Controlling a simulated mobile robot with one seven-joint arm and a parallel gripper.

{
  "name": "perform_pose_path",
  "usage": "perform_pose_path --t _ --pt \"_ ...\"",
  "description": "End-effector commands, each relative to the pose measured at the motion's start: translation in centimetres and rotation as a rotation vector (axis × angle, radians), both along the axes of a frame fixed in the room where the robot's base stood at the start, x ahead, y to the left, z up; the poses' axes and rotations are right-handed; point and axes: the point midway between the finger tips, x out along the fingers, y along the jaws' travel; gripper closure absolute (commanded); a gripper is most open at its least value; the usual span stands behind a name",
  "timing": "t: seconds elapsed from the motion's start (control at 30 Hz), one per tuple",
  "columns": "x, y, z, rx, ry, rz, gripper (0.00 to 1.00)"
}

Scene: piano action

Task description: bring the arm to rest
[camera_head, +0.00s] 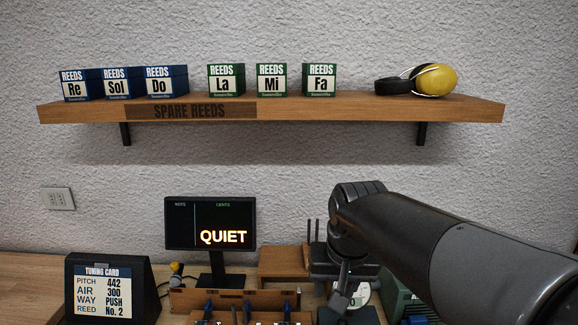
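My arm reaches in from the lower right and bends downward at a dark rounded joint over the bench. My gripper (343,290) is at the low end of the arm, pointing down, in front of the wall and right of the display. The arm's wrist and the crop of the picture hide much of it. Its fingertips do not show clearly, so I cannot tell whether it is open or shut or holds anything.
A display (210,223) reads QUIET. A tuning card (103,292) stands at left. A wooden rack (233,298) with blue-handled tools sits beside my gripper. A shelf (330,109) above holds several reed boxes (272,80) and yellow earmuffs (433,80).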

Motion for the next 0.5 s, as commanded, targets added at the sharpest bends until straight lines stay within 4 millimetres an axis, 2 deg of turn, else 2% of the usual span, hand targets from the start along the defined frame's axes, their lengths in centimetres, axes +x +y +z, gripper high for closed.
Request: perform_pose_path --t 0.03,0.3,0.5 --pt "-1.6 -1.1 0.1 -0.002 -0.025 -0.005 0.58" --pt "-8.5 -4.9 -1.5 -0.030 -0.133 -0.008 0.58" --pt "-11.6 -6.3 -3.0 -0.053 -0.185 -0.008 0.58"
